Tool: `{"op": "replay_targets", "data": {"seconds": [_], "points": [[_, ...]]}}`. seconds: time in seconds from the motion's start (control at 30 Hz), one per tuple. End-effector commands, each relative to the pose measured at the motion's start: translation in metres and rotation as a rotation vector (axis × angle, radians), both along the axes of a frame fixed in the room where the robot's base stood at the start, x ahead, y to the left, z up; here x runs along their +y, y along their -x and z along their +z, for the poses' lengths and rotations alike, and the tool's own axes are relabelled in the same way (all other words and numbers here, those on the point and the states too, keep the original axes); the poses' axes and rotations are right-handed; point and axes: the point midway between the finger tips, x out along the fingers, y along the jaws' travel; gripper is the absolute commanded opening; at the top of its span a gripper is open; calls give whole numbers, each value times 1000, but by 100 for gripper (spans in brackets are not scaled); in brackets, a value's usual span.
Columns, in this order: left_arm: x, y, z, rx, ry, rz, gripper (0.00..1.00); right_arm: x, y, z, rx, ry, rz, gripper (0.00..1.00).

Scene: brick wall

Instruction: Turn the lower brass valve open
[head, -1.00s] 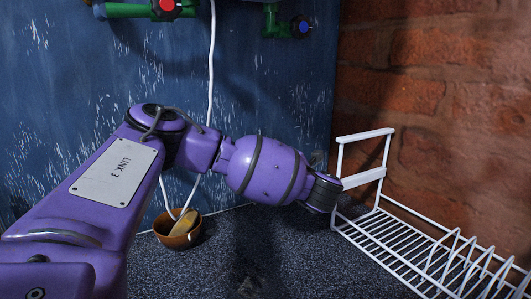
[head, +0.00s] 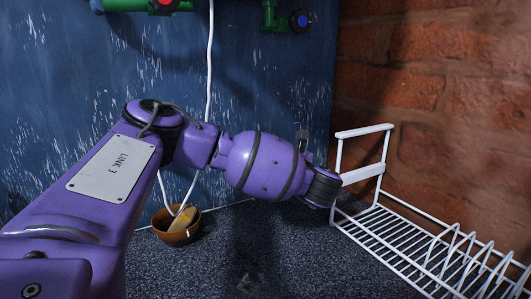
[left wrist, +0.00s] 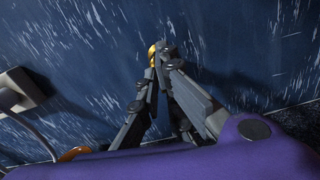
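The brass valve (left wrist: 152,54) shows only as a small brass-coloured piece at my left fingertips in the left wrist view, against the blue wall. My left gripper (left wrist: 158,70) has its two dark fingers slanting together to a point, with the tips closed up and touching or almost touching the brass piece. I cannot tell whether any of the brass is between the tips. In the head view my purple wrist hides the valve and most of the gripper; one grey gripper part (head: 302,140) shows above the wrist. My right gripper is not in view.
A white wire rack (head: 400,245) stands at the right by the brick wall. A brown bowl (head: 172,236) with a yellowish item stands on the speckled counter (head: 290,260). A white cable (head: 210,60) hangs down the blue wall. Green pipes with a red (head: 165,4) and a blue knob (head: 300,20) are above.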

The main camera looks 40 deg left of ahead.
Motion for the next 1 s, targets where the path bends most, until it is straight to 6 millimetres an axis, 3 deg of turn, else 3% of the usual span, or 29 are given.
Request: {"op": "replay_targets", "data": {"seconds": [0.3,0.83,0.9,1.0], "points": [[1,-1,4,-119,29,0,0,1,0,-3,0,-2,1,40],[1,-1,5,-142,35,0,0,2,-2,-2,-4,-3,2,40],[1,-1,5,-141,34,0,12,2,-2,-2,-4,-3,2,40],[1,0,4,-138,36,1,23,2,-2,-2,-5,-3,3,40]]}}
